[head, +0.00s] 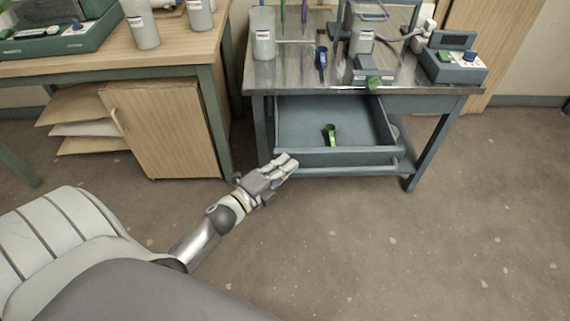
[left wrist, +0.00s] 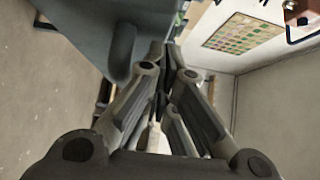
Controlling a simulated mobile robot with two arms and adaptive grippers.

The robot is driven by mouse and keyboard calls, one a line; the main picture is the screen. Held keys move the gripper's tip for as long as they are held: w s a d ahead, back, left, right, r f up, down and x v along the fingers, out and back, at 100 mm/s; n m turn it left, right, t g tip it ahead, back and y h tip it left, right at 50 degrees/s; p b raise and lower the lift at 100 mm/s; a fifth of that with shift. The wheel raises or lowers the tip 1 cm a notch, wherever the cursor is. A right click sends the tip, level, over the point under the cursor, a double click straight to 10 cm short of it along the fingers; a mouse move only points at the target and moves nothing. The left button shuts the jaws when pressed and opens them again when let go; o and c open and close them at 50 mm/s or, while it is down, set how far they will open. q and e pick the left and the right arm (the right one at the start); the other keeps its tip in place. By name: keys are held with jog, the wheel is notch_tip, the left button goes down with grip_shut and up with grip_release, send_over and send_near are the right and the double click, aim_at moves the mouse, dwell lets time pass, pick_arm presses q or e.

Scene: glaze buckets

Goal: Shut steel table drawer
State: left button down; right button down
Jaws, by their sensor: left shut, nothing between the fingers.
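The steel table (head: 300,75) stands at the back, and its grey drawer (head: 345,156) is pulled open toward me. A green item (head: 330,133) lies inside the drawer. My left gripper (head: 290,163) is shut and empty, at the left front corner of the drawer front. I cannot tell whether it touches the drawer. In the left wrist view the shut fingers (left wrist: 165,60) are beside a large grey-blue surface (left wrist: 85,30), which seems to be the drawer. My right gripper is not in view.
Bottles, a blue-handled tool and a device (head: 455,62) stand on the steel table. The floor (head: 400,260) in front is clear.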

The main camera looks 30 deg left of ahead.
pick_arm(q)
jog(key=shift+w, duration=0.1)
